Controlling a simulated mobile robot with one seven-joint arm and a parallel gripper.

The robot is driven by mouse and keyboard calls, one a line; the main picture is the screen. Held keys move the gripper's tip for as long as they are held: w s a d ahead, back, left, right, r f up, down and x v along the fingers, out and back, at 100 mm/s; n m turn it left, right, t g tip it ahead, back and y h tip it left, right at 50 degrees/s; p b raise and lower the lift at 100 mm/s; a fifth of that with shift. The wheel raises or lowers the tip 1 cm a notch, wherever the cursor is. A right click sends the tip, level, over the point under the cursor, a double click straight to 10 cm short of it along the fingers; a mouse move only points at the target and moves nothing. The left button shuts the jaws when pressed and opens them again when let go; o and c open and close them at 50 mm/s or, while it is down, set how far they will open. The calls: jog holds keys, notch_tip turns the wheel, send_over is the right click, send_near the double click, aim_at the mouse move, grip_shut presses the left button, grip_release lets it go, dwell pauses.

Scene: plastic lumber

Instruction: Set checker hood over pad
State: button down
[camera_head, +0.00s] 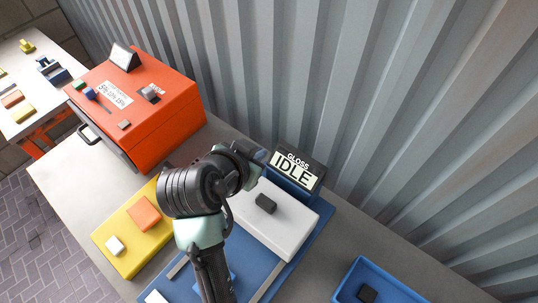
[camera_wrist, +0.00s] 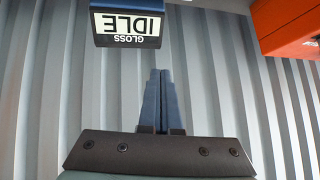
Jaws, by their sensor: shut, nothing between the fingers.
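A white slab-like box (camera_head: 290,222) with a dark block (camera_head: 266,203) on top stands on a blue base (camera_head: 318,243), in front of a display reading GLOSS IDLE (camera_head: 295,170). The white box may be the checker hood; I cannot tell for sure. No pad is clearly identifiable; my arm covers part of the blue base. My gripper (camera_head: 258,156) is raised near the left side of the display, apart from the dark block. In the wrist view my gripper (camera_wrist: 160,76) has its blue fingers together, empty, with the display (camera_wrist: 127,27) upside down above them.
A blue bin (camera_head: 347,286) with a dark item is at lower right. A corrugated metal wall (camera_head: 400,130) closes the back.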

jog(key=s+f, duration=0.1)
jog(key=s+f+g, duration=0.1)
jog(key=s+f, duration=0.1)
jog(key=s+d+f+m+g+h, duration=0.1)
jog(key=shift+s+f+p, duration=0.15)
jog(key=shift+s+p, duration=0.15)
jog(key=shift+p, duration=0.05)
jog(key=shift+w, duration=0.1)
jog(key=p, duration=0.2)
send_over(278, 191)
notch_tip(278, 191, down, 7)
jog(key=shift+r, duration=0.1)
jog(key=shift+f+p, duration=0.35)
jog(key=shift+p, duration=0.05)
jog(key=shift+s+a+p, duration=0.5)
jog(key=shift+s+a, duration=0.05)
jog(key=shift+s, duration=0.2)
jog(key=shift+s+a+p, duration=0.45)
jog(key=shift+s+a, duration=0.1)
jog(key=shift+s, duration=0.2)
jog(key=shift+f, duration=0.1)
